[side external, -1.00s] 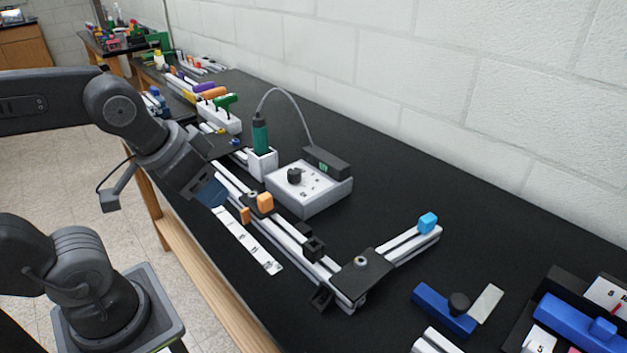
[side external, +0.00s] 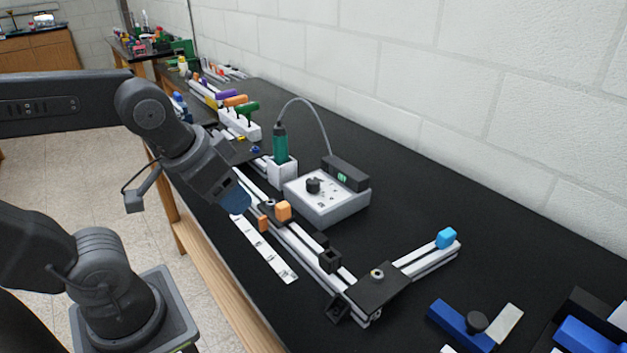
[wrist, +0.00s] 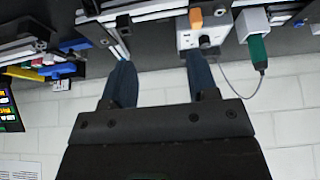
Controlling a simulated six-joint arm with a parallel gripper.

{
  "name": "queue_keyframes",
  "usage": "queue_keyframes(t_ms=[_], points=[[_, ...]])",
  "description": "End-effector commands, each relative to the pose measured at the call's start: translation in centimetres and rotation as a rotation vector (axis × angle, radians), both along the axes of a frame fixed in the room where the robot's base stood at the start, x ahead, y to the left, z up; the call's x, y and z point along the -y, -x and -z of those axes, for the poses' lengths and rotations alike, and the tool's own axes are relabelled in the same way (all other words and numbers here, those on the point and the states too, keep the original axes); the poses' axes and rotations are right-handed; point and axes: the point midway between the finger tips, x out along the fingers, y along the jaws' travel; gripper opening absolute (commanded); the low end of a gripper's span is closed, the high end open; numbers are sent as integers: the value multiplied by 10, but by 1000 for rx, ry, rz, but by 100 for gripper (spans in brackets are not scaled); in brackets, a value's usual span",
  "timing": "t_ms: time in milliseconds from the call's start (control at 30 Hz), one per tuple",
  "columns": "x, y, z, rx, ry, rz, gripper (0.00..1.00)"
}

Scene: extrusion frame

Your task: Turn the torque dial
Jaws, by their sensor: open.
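The torque dial is a black knob (side external: 313,186) on the white top of a grey control box (side external: 330,208) beside the extrusion frame. In the wrist view the box (wrist: 187,38) shows upside down near the top, with the dial (wrist: 204,41) on its face. My gripper (side external: 238,196) is above the near side of the frame, to the left of the box and apart from the dial. In the wrist view its two blue fingers (wrist: 160,78) are spread with nothing between them. In the side view the fingers overlap.
A green screwdriver (side external: 280,145) stands in a white holder, its cable running to the box. The extrusion frame (side external: 318,262) carries orange blocks (side external: 283,210) and a blue block (side external: 446,238). A white ruler strip (side external: 264,249) lies in front. The table behind the box is clear.

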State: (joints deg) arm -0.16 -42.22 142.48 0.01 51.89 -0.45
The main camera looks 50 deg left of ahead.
Motion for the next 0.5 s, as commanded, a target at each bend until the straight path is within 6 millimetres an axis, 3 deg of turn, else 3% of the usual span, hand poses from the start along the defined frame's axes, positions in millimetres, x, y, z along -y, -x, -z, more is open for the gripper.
queue_keyframes(t_ms=[167, 333, 500], points=[[-8, -34, -18, -72, 34, -102, 61], [-27, -91, -35, -183, 87, -276, 61], [-52, -152, -34, -292, 132, -458, 61]])
